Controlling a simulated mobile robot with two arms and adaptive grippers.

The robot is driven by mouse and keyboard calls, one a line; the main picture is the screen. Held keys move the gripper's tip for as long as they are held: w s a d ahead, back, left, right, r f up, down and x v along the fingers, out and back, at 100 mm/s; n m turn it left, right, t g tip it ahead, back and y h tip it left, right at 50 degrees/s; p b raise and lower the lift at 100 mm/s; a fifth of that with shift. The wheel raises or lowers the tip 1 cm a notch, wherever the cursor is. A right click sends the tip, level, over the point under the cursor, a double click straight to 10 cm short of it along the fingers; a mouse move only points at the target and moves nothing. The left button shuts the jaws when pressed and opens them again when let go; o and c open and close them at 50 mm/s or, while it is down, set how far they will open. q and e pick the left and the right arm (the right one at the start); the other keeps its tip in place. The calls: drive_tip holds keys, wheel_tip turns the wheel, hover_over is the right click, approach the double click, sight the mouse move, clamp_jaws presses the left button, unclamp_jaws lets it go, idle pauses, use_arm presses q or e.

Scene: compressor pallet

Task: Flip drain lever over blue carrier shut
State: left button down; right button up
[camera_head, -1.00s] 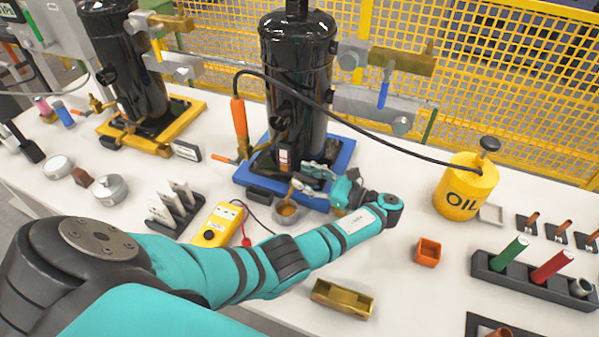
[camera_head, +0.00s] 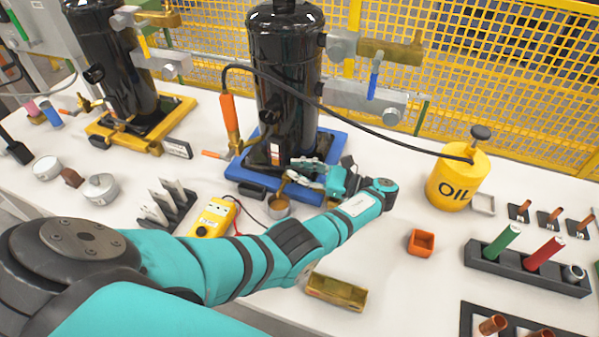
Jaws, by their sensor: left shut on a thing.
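The blue carrier (camera_head: 245,177) stands at mid-table under a tall black compressor (camera_head: 284,85). My left gripper (camera_head: 290,174) is at the carrier's front, low beside the compressor. It is shut on a small part there, apparently the drain lever, which its fingers mostly hide, so its angle cannot be told. A thin brown stream (camera_head: 281,187) shows just below the fingers, above a small metal cup (camera_head: 279,207) in front of the carrier. My right gripper is not in view.
A yellow oil can (camera_head: 456,180) stands to the right, its black hose arching across to an orange-handled wand (camera_head: 229,118). A yellow meter (camera_head: 213,217), an orange box (camera_head: 421,242) and a brass-coloured tray (camera_head: 337,291) lie near my arm. A second compressor stands on a yellow carrier (camera_head: 171,122).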

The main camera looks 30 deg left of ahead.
use_arm(q)
drive_tip(key=shift+w+r, duration=0.1)
drive_tip(key=shift+r, duration=0.05)
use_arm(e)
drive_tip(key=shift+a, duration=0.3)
use_arm(q)
drive_tip(key=c, duration=1.4)
unclamp_jaws()
drive_tip(key=shift+o, duration=0.2)
drive_tip(key=shift+r, duration=0.5)
wheel_tip(320, 180, up, 9)
drive_tip(key=shift+f, duration=0.1)
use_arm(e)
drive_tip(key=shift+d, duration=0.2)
